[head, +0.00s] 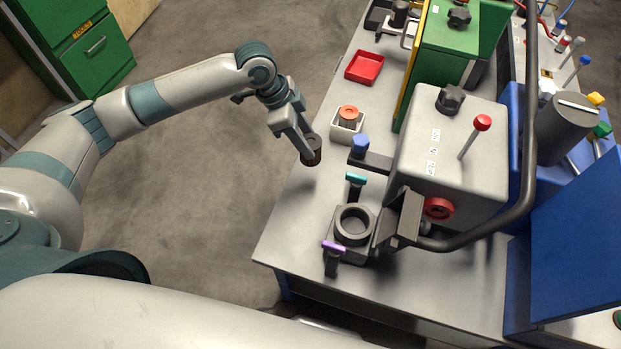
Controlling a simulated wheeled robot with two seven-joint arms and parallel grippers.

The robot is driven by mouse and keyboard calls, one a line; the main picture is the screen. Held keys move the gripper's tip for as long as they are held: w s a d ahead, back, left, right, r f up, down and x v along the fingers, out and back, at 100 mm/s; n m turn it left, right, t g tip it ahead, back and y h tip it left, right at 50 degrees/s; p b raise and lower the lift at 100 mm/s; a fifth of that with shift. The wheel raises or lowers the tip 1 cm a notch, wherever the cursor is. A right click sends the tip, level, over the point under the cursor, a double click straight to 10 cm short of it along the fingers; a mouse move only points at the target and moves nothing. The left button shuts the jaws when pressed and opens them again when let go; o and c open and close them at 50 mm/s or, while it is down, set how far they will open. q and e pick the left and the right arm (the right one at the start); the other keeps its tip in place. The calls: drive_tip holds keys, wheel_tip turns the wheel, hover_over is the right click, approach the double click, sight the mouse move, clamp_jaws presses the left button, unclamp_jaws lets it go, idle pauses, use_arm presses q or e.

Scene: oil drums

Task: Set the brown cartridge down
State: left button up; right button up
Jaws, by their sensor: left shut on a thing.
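The brown cartridge (313,152) is a short dark cylinder at the left edge of the grey workbench (300,222). My left gripper (308,146) is shut on it. The fingers hide part of its side. I cannot tell whether its bottom touches the bench top. To its right is a white square holder (338,134) with an orange-topped cylinder (348,112) in it. Below and to the right is a dark round socket (341,228), open at the top and empty-looking. My right gripper is not in view.
A teal-handled clamp (356,180) and a purple-handled clamp (333,247) flank the socket. A grey machine box (450,160) with a red-knobbed lever and a thick dark curved pipe (530,110) stand right. A red tray (364,67) lies farther back. The bench's front left is clear.

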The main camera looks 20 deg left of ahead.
use_arm(q)
drive_tip(key=shift+f, duration=0.15)
drive_tip(key=shift+f+p, duration=0.8)
drive_tip(key=shift+f, duration=2.2)
drive_tip(key=shift+f+p, duration=0.5)
drive_tip(key=shift+f, duration=1.35)
drive_tip(key=shift+f, duration=0.1)
drive_tip(key=o, duration=1.1)
